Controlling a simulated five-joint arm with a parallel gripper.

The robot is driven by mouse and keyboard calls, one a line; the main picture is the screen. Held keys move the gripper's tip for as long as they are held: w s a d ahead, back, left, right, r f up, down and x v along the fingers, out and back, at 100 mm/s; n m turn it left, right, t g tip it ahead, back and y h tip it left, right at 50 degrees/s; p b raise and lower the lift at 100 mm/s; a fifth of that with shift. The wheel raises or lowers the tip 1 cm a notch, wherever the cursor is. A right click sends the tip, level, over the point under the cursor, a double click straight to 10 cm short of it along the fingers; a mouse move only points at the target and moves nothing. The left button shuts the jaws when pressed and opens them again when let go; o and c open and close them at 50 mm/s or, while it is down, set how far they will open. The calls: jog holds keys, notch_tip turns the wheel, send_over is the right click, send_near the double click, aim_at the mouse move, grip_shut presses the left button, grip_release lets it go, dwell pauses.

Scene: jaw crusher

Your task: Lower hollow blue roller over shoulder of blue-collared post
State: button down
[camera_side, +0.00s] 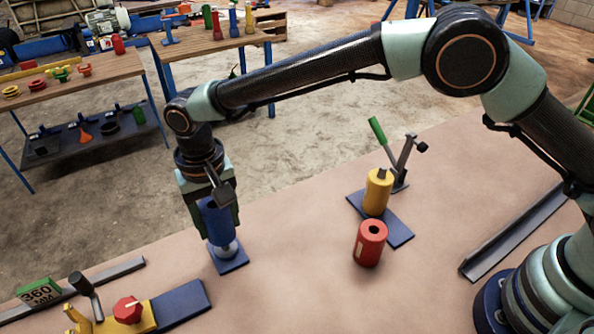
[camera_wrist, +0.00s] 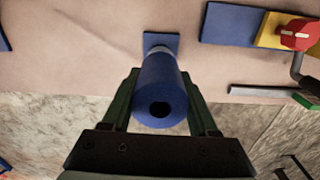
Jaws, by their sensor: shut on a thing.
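The hollow blue roller (camera_side: 216,222) is upright between the fingers of my gripper (camera_side: 208,208), which is shut on it. In the wrist view the roller (camera_wrist: 160,92) shows its dark bore, with a finger of my gripper (camera_wrist: 160,100) on each side. The post (camera_side: 229,249) stands on a blue base plate (camera_side: 229,265) directly below the roller; only its pale metal lower part shows. The roller hides the upper part, and I cannot see a blue collar. I cannot tell how far the roller is around the post. The plate also shows in the wrist view (camera_wrist: 161,38).
A red hollow roller (camera_side: 369,245) stands on the table in front of a yellow cylinder (camera_side: 377,192) on a blue plate with a green-handled lever clamp. A yellow fixture with a red knob (camera_side: 128,309) and a green "360" block (camera_side: 39,291) are at lower left. Table around the post is clear.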

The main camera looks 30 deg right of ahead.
aim_at(226, 248)
jog(key=shift+f, duration=1.85)
jog(key=shift+c, duration=0.4)
grip_release()
jog(key=shift+f, duration=0.1)
notch_tip(226, 248, up, 12)
jog(key=shift+r, duration=0.1)
jog(key=shift+d, duration=0.1)
